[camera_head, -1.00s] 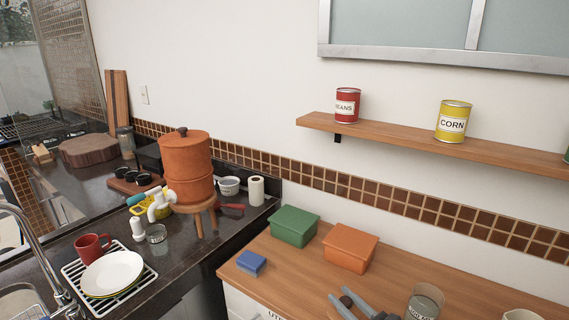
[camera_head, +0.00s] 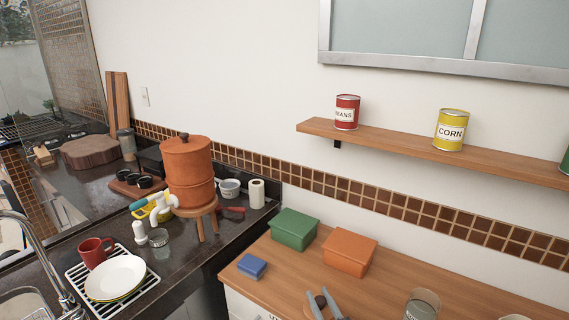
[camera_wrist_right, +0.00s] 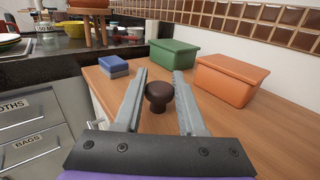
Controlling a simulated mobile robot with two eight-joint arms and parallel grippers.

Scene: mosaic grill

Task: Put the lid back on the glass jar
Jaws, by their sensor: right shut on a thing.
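The glass jar (camera_head: 421,306) stands on the wooden counter at the bottom edge of the head view, with its rim open and its lower part cut off. My right gripper (camera_head: 325,303) is to the left of the jar, apart from it. It is shut on the lid, whose dark round knob (camera_wrist_right: 159,92) shows between the fingers (camera_wrist_right: 160,88) in the right wrist view. The knob also shows in the head view (camera_head: 320,300). The rest of the lid is hard to make out. My left gripper is not in view.
A green box (camera_head: 293,228), an orange box (camera_head: 347,253) and a blue block (camera_head: 251,267) are on the wooden counter (camera_head: 292,280). A shelf (camera_head: 400,145) with cans is on the wall above. The counter between the orange box and jar looks clear.

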